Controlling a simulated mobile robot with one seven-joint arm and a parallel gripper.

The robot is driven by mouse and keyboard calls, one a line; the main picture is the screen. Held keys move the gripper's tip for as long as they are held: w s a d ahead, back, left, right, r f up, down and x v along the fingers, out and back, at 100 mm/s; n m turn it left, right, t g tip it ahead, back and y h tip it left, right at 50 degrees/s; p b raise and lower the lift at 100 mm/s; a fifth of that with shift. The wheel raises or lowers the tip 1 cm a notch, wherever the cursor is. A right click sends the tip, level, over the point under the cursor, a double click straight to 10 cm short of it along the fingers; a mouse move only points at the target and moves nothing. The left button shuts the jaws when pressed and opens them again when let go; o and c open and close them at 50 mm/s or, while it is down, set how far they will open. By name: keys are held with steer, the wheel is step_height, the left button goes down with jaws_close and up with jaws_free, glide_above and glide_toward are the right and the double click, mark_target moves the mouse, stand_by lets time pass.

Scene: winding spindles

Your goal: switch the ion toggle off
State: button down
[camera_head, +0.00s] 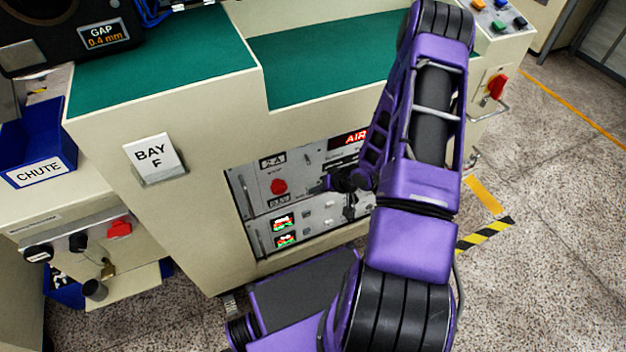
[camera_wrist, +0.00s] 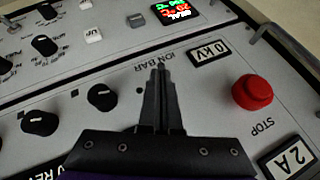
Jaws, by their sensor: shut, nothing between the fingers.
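The ion bar label (camera_wrist: 138,67) is printed upside down on the grey control panel (camera_wrist: 215,110) in the wrist view, partly covered by my fingers. My gripper (camera_wrist: 159,70) is shut and empty, its fingertips over that label. No ion toggle lever shows clearly; the panel behind the fingers is hidden. I cannot tell whether the fingertips touch anything. A display reading 0 kV (camera_wrist: 209,51) is right of the fingertips. In the head view my gripper (camera_head: 329,183) is at the panel on the machine front, and my arm hides the panel's right part.
A red STOP button (camera_wrist: 252,92) is right of my fingers, and a 2 A display (camera_wrist: 288,158) is below it. Black knobs (camera_wrist: 102,97) are to the left. A lower panel has small lit screens (camera_head: 283,222).

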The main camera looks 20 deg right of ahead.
steer(key=shift+w+r, duration=0.1)
steer(key=shift+w, duration=0.05)
steer(key=shift+w+r+p, duration=0.3)
steer(key=shift+w+p, duration=0.15)
steer(key=shift+w, duration=0.2)
steer(key=shift+s, duration=0.1)
